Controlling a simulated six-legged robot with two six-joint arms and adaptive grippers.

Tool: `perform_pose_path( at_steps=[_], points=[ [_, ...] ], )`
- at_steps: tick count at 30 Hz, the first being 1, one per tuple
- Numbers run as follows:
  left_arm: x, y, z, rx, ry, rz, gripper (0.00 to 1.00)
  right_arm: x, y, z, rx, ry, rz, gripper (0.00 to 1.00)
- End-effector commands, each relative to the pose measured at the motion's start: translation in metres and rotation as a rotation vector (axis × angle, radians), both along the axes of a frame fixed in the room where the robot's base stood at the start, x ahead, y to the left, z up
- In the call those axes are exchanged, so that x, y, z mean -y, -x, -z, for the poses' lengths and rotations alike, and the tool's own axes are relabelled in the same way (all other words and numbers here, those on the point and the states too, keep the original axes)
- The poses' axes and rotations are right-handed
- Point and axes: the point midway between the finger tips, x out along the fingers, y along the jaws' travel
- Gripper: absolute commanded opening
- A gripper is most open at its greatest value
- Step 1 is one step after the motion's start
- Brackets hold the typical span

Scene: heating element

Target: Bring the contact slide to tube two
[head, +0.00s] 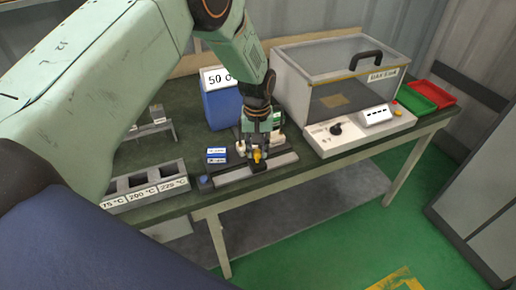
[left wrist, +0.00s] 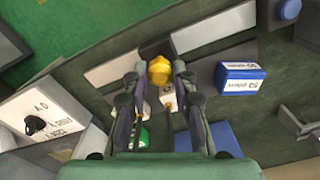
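The contact slide's yellow knob (head: 257,156) sits on a grey rail (head: 228,176) along the table's front edge. My left gripper (head: 258,152) points down at the knob. In the left wrist view the yellow knob (left wrist: 159,70) lies between the fingertips of my left gripper (left wrist: 158,68). The fingers stand apart, and a narrow gap seems to show beside the knob. Pale upright parts (head: 277,137) stand behind the rail, partly hidden by the gripper; I cannot tell which is tube two. My right gripper is not in view.
A blue-white box (head: 216,155) stands close behind the rail. A blue canister (head: 222,106) and a clear-lidded heater box (head: 338,80) stand behind. A block with temperature labels (head: 145,186) is at left. Red (head: 432,93) and green (head: 412,98) trays lie at right.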

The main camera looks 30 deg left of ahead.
Motion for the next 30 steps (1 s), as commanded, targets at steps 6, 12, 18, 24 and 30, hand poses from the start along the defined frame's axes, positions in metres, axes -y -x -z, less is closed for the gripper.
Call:
perform_pose_path(
  at_steps=[6,12,18,24,30],
  points=[
    [0.000,0.000,0.000,0.000,0.000,-0.001,0.46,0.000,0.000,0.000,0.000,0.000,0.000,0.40],
    [0.001,0.000,0.000,-0.001,0.000,-0.001,0.49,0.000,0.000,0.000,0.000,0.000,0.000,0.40],
    [0.001,-0.001,-0.005,0.000,0.000,-0.001,0.49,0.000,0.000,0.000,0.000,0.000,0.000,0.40],
    [0.001,-0.002,-0.037,0.003,0.001,-0.002,0.49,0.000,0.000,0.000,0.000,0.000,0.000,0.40],
    [0.001,-0.001,-0.079,0.003,0.002,-0.002,0.49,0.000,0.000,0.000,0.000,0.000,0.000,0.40]
  ],
)
